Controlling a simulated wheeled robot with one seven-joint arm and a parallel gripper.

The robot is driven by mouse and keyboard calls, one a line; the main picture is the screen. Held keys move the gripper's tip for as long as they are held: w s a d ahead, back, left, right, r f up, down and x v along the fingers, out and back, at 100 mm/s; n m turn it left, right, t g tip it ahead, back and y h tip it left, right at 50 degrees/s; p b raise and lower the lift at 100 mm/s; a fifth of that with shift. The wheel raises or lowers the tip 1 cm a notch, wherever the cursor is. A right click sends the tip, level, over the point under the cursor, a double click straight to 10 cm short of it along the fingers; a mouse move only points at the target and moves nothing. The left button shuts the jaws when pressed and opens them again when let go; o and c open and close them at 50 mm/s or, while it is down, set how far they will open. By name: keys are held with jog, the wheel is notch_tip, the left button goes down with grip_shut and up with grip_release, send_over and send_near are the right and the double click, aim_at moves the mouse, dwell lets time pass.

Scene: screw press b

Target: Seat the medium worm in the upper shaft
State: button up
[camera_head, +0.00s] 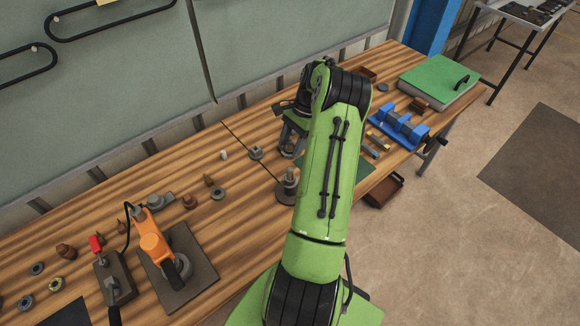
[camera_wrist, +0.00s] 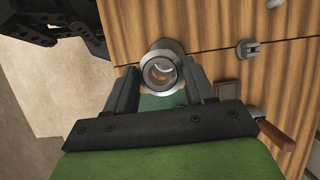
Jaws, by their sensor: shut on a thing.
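In the wrist view my gripper (camera_wrist: 163,86) is shut on a round grey hollow piece, which I take to be the medium worm (camera_wrist: 163,51). A finger presses on each side of it, and I look down into its bore, where a brownish inside shows. The bench is beyond it; I cannot tell how high it is held. In the head view my green arm hides most of my gripper and the held piece. A grey upright piece on a round base (camera_head: 288,189) stands left of my arm. I cannot make out the upper shaft for certain.
The wooden bench (camera_head: 240,215) carries an orange tool on a dark plate (camera_head: 155,243), a small white cylinder (camera_head: 224,155), and several small brown and grey parts. A blue fixture (camera_head: 402,127) and green box (camera_head: 438,78) lie to the right. A wall panel rises behind.

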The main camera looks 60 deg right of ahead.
jog(key=shift+f, duration=0.15)
jog(key=b, duration=0.3)
send_over(289, 170)
jog(key=d, duration=0.1)
jog(key=shift+s+d+f, duration=0.1)
jog(key=shift+f, duration=2.7)
jog(key=shift+f+b, duration=0.75)
jog(key=shift+f, duration=0.75)
jog(key=shift+f, duration=0.1)
jog(key=shift+f+b, duration=0.75)
jog(key=shift+f, duration=0.65)
jog(key=o, duration=1.4)
